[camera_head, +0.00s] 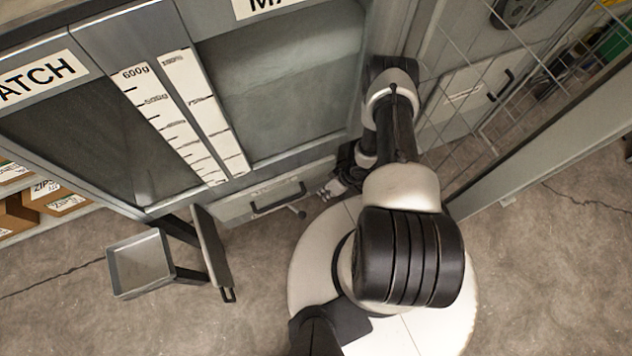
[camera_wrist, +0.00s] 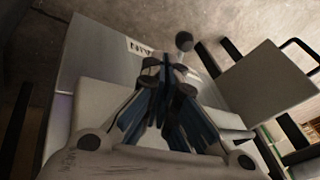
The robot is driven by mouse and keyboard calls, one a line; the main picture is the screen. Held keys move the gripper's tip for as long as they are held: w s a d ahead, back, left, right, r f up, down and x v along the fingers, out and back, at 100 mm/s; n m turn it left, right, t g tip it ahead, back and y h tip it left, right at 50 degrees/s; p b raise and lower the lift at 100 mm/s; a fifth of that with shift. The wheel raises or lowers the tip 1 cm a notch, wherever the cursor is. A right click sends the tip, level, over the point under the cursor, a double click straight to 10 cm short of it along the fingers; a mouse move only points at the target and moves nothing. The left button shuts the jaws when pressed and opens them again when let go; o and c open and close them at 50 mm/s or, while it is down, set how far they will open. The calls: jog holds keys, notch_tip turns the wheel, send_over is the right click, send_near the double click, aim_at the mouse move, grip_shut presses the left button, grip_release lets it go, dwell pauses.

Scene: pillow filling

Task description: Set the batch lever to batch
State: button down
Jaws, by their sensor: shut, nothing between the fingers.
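A short lever with a dark round knob (camera_head: 299,212) sticks out low on the front of the grey machine, just right of a black bar handle (camera_head: 279,203). In the wrist view the dark ball knob (camera_wrist: 184,42) stands just beyond my fingertips. My gripper (camera_head: 335,188) is low at the machine front, to the right of the knob and partly hidden by my arm. In the wrist view my gripper (camera_wrist: 166,66) is shut and empty, its tips close to the knob; I cannot tell whether they touch. A small label (camera_wrist: 140,47) beside the tips is too blurred to read.
The machine's batch window (camera_head: 105,130) and main window (camera_head: 285,75) rise above, with measuring strips (camera_head: 165,110) between. A flat panel (camera_head: 211,247) and an open metal tray (camera_head: 140,263) jut out at left. A wire mesh fence (camera_head: 535,70) stands right. Boxes (camera_head: 50,200) sit on shelves left.

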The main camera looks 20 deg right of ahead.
aim_at(293, 209)
jog(key=shift+s+a+f+y, duration=0.1)
jog(key=shift+a+f+y, duration=0.15)
jog(key=shift+a, duration=0.25)
jog(key=shift+s+a+f+y, duration=0.1)
jog(key=shift+a+f+y, duration=0.05)
jog(key=shift+a+y, duration=0.25)
jog(key=shift+a, duration=0.1)
jog(key=b+x, duration=0.3)
jog(key=x, duration=0.7)
jog(key=shift+w, duration=0.2)
